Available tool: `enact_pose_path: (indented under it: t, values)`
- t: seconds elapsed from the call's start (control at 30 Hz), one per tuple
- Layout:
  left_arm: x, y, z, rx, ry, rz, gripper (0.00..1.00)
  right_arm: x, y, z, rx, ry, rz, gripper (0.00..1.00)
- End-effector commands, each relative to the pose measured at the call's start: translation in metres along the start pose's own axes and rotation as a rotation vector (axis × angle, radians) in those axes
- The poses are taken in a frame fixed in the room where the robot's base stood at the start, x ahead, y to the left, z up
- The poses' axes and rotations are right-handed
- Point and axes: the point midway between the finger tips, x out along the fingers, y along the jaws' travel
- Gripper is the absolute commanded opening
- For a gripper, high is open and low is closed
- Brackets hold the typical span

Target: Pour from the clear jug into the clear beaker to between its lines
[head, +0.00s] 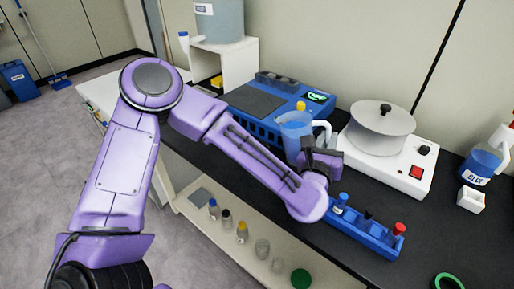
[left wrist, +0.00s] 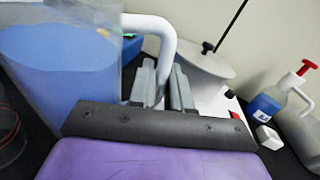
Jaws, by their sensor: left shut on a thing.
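The clear jug (head: 294,128) holds blue liquid and has a white handle (head: 324,132). It stands roughly upright over the black bench; whether it touches the bench cannot be told. My left gripper (head: 322,158) is shut on the jug's handle. In the left wrist view the jug (left wrist: 62,75) fills the left side, and the gripper's fingers (left wrist: 162,88) close on its handle (left wrist: 158,30). A clear round rim (left wrist: 12,135) at that view's left edge may be the beaker. My arm hides part of the bench in the head view. My right gripper is not in view.
A blue device (head: 262,100) stands behind the jug. A white hotplate-like unit (head: 395,160) with a grey bowl is to its right. A blue rack (head: 365,232) with capped vials lies in front. A bottle labelled BLUE (head: 482,163) stands far right. Glassware sits on the lower shelf (head: 225,245).

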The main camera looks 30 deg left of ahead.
Motion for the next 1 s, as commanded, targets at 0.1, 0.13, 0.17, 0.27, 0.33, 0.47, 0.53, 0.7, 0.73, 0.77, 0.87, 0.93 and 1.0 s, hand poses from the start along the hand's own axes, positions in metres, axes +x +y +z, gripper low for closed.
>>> enact_pose_path:
  t: [0.1,0.13,0.17,0.27,0.33,0.47,0.53,0.7,0.73,0.77,0.87,0.93,1.0]
  values:
    - [0.0,0.005,0.002,-0.057,-0.014,0.0,0.0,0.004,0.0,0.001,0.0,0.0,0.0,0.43]
    - [0.0,0.006,0.002,-0.072,-0.017,0.001,0.0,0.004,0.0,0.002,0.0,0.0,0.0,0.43]
    - [0.0,0.007,0.002,-0.087,-0.02,0.001,0.0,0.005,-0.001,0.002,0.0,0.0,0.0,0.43]
    - [0.0,0.01,0.003,-0.135,-0.029,-0.001,0.0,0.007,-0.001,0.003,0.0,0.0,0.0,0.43]
    - [0.0,0.013,0.002,-0.169,-0.035,0.0,0.0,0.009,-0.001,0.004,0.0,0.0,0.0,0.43]
    - [0.0,0.015,0.003,-0.199,-0.041,-0.001,0.0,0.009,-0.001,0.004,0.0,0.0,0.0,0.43]
    - [0.0,0.015,0.004,-0.206,-0.042,-0.001,0.0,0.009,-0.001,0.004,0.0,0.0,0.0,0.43]
    - [0.0,0.017,0.003,-0.224,-0.046,-0.001,0.0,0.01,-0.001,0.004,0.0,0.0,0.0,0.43]
    - [0.0,0.017,0.003,-0.228,-0.046,-0.001,0.0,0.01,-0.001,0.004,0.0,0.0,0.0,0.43]
    - [0.0,0.018,0.003,-0.231,-0.046,0.0,0.0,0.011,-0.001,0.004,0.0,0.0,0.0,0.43]
    - [0.0,0.019,0.003,-0.241,-0.048,0.001,0.0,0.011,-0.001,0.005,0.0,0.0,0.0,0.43]
    - [0.0,0.02,0.003,-0.248,-0.05,0.001,0.0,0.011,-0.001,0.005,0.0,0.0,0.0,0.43]
    - [0.0,0.021,0.003,-0.257,-0.052,0.0,0.0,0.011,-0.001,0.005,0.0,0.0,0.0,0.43]
